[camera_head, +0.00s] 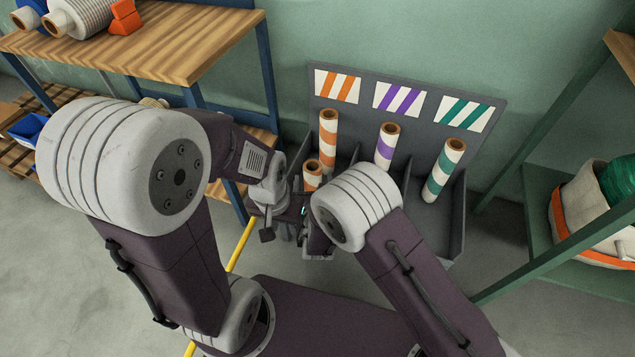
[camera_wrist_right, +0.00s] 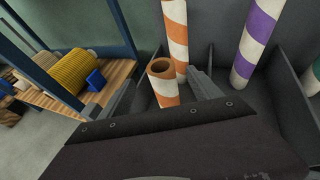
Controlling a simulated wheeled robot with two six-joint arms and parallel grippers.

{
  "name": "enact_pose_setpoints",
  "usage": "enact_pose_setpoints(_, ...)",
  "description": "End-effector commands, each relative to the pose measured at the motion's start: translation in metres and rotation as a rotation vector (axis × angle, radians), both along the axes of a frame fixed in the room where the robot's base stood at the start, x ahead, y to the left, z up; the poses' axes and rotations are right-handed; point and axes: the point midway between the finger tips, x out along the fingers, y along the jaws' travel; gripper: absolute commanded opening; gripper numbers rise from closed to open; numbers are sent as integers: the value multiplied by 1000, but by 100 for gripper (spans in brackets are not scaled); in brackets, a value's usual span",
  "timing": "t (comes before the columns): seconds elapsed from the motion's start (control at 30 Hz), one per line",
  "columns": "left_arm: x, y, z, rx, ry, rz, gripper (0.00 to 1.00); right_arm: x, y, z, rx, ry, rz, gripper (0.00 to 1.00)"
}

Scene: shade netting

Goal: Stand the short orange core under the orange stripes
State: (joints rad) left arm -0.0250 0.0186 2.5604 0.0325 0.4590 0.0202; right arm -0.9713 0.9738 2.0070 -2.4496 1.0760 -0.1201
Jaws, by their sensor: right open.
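The short orange core (camera_head: 312,172), white with orange bands, is in the left bay in front of the tall orange core (camera_head: 328,135), below the orange stripes label (camera_head: 337,87). It looks roughly upright; its foot is hidden. In the right wrist view the short core (camera_wrist_right: 164,84) shows between the spread fingers of my right gripper (camera_wrist_right: 162,82). The right gripper is open; I cannot tell whether a finger touches the core. My left gripper (camera_head: 284,236) is low in front of the rack, partly hidden, and its jaws are unclear.
The grey rack (camera_head: 455,225) has dividers beside the cores. A purple-striped core (camera_head: 387,146) and a green-striped core (camera_head: 444,170) stand in the other bays. A wooden shelf (camera_head: 150,40) is at left, a green shelf frame (camera_head: 540,200) at right. My arms crowd the front.

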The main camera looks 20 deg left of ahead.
Motion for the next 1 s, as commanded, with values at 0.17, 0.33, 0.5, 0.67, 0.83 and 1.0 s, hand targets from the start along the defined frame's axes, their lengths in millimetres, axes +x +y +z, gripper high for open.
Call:
enact_pose_setpoints(0.17, 0, 0, 0, 0, 0, 0, 36, 0, 0, 0, 0, 0, -1, 73)
enact_pose_setpoints(0.33, 0, 0, 0, 0, 0, 0, 36, 0, 0, 0, 0, 0, -1, 73)
enact_pose_setpoints(0.5, 0, 0, 0, 0, 0, 0, 36, 24, -64, 13, 46, 49, -239, 73)
enact_pose_setpoints(0.67, 0, 0, 0, 0, 0, 0, 36, 13, -251, 30, 283, 216, -977, 73)
enact_pose_setpoints(0.83, 0, 0, 0, 0, 0, 0, 36, -101, -362, 26, 801, 384, -1825, 73)
enact_pose_setpoints(1.0, 0, 0, 0, 0, 0, 0, 36, -170, -354, 30, 1492, 417, -2430, 73)
